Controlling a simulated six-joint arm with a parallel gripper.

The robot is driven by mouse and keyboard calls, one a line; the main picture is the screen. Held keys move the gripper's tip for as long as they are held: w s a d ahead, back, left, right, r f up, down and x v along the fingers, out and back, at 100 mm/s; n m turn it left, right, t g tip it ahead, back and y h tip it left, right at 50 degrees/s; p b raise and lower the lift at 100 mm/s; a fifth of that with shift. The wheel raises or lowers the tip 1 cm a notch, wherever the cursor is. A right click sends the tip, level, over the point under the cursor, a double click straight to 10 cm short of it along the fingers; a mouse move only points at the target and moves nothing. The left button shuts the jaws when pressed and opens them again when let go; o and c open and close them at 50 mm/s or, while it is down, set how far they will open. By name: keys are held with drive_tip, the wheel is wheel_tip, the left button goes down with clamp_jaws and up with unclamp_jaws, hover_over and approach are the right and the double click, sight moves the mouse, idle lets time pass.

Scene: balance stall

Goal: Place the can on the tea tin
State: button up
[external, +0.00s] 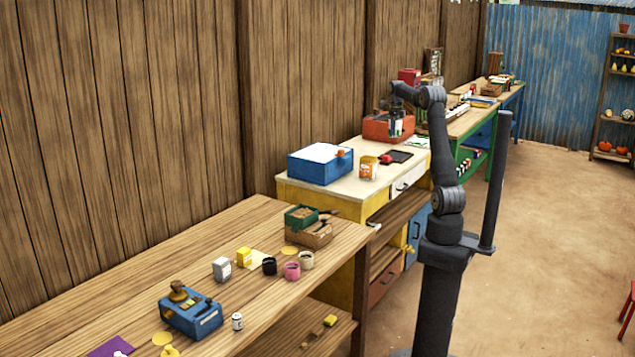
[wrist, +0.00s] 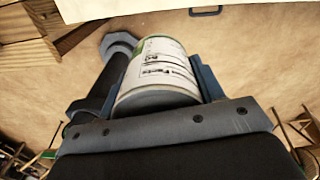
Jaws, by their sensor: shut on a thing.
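My gripper (external: 397,119) is shut on the can (wrist: 155,70), which has a white label with dark print and a green patch. In the wrist view the can lies between the two fingers. In the external view the can (external: 395,130) shows small beneath the wrist, in front of the red toolbox and above the cream-topped counter. An orange tin with a pale label (external: 368,168) stands upright on that counter, left of and below my gripper. A red tin (external: 409,76) shows further back. I cannot tell which is the tea tin.
A blue box with a white top (external: 320,163) stands left of the orange tin. A dark flat tray (external: 397,157) and a small red object (external: 386,159) lie to its right. The red toolbox (external: 375,126) stands behind. The nearer wooden table (external: 130,300) holds several pots and boxes.

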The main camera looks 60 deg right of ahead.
drive_tip(key=f, duration=0.1)
drive_tip(key=w+f, duration=0.1)
drive_tip(key=f, duration=0.1)
drive_tip(key=shift+a, duration=0.2)
hover_over(371, 160)
wheel_tip(371, 160, down, 6)
drive_tip(key=shift+s+a+f, duration=0.1)
drive_tip(key=shift+s, duration=0.05)
drive_tip(key=shift+f, duration=2.05)
drive_tip(key=shift+f, duration=0.15)
drive_tip(key=o, duration=1.2)
wheel_tip(371, 160, up, 12)
